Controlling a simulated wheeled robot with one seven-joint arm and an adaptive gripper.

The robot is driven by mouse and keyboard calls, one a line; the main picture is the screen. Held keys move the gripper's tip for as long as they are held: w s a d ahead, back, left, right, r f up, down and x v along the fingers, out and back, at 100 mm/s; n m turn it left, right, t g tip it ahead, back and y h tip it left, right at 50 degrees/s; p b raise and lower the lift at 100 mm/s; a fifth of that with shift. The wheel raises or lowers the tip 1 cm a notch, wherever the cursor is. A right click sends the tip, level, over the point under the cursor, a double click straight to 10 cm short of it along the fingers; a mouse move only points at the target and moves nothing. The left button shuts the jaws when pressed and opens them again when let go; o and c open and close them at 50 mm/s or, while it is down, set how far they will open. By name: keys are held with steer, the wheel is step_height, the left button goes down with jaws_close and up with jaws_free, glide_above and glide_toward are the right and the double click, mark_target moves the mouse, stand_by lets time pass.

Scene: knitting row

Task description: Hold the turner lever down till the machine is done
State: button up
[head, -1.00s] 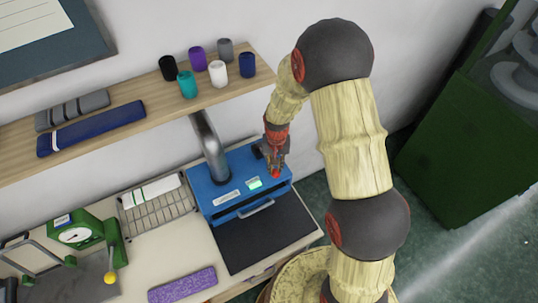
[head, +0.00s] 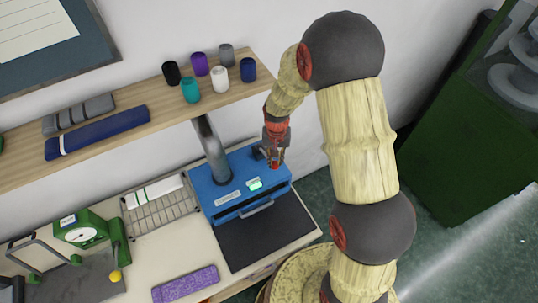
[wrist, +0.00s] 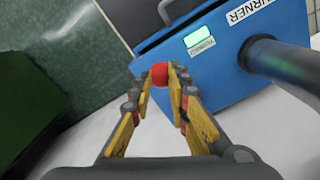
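The blue turner machine (head: 225,190) stands on the bench, with a lit green display (head: 255,185) on its top. In the wrist view, the machine (wrist: 225,75) shows its TURNER label and the same green display (wrist: 199,36). The turner lever's red knob (wrist: 159,73) sits between my fingertips at the machine's edge. My gripper (wrist: 161,76) is closed around the knob, with a finger against each side. In the head view, my gripper (head: 275,160) is at the machine's back right, with the red knob at its tips. The lever's rod is hidden.
A black mat (head: 265,240) lies before the machine. A wire rack (head: 160,210), a green scale (head: 85,232) and a purple knitted piece (head: 185,284) are to the left. A shelf (head: 130,130) with several yarn spools hangs above. A green cabinet (head: 465,150) stands right.

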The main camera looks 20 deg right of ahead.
steer(key=shift+r+p, duration=1.9)
steer(key=shift+r, duration=1.75)
steer(key=s+r+n+t+b, duration=0.2)
steer(key=s+t+b, duration=0.3)
steer(key=s+b, duration=1.7)
steer(key=n+b, duration=0.1)
steer(key=b, duration=0.5)
steer(key=shift+s+r+n+t+b, duration=0.2)
steer(key=shift+s+n+t+b, duration=0.1)
steer(key=shift+s+n, duration=0.1)
